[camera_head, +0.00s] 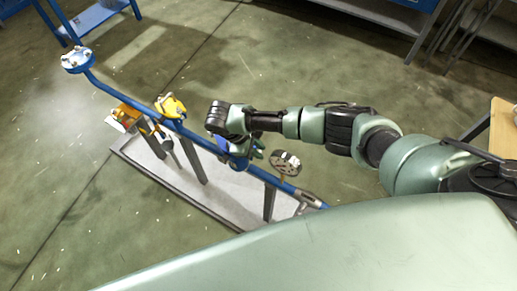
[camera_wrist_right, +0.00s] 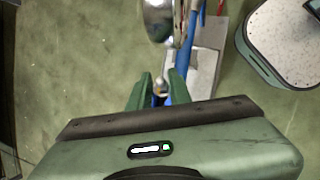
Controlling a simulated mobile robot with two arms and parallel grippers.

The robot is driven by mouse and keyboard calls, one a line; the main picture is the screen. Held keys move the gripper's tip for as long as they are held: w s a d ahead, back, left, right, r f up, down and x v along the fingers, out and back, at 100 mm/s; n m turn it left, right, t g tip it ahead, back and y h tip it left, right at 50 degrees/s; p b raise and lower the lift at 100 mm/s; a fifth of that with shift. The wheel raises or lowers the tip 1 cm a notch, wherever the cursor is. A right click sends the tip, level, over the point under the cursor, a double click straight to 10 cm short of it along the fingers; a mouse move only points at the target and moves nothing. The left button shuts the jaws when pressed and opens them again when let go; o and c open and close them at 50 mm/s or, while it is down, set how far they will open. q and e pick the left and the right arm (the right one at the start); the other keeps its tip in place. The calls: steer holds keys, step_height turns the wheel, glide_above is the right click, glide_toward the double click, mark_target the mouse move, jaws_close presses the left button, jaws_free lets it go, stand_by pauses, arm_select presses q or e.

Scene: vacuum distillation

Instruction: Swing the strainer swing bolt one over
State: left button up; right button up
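The blue pipe line (camera_head: 105,88) runs from upper left to lower right above a grey skid. My right gripper (camera_head: 247,152) is low over this line, near a blue fitting that I take to be the strainer; the hand hides most of it. In the wrist view my right gripper (camera_wrist_right: 161,90) has its two green fingers spread. A small metal bolt end (camera_wrist_right: 160,88), probably the swing bolt, shows between them, with gaps seen at both sides. Blue metal lies below it. A shiny rounded metal part (camera_wrist_right: 158,18) is just beyond. My left gripper is out of view.
The pale skid (camera_head: 222,198) carries grey posts. Workbenches stand at the back; the floor around the skid is clear.

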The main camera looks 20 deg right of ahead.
jaws_close()
steer(key=shift+w+a+f+b, duration=0.1)
steer(key=shift+w+a+b, duration=0.1)
steer(key=shift+b, duration=0.35)
steer(key=shift+w+r+g+h, duration=0.1)
steer(key=shift+r+g+h, duration=0.1)
steer(key=shift+g+h, duration=0.25)
steer(key=o, duration=0.6)
jaws_free()
steer(key=shift+r, duration=0.15)
steer(key=b+v, duration=0.1)
steer(key=v, duration=0.6)
steer(key=shift+r, duration=0.25)
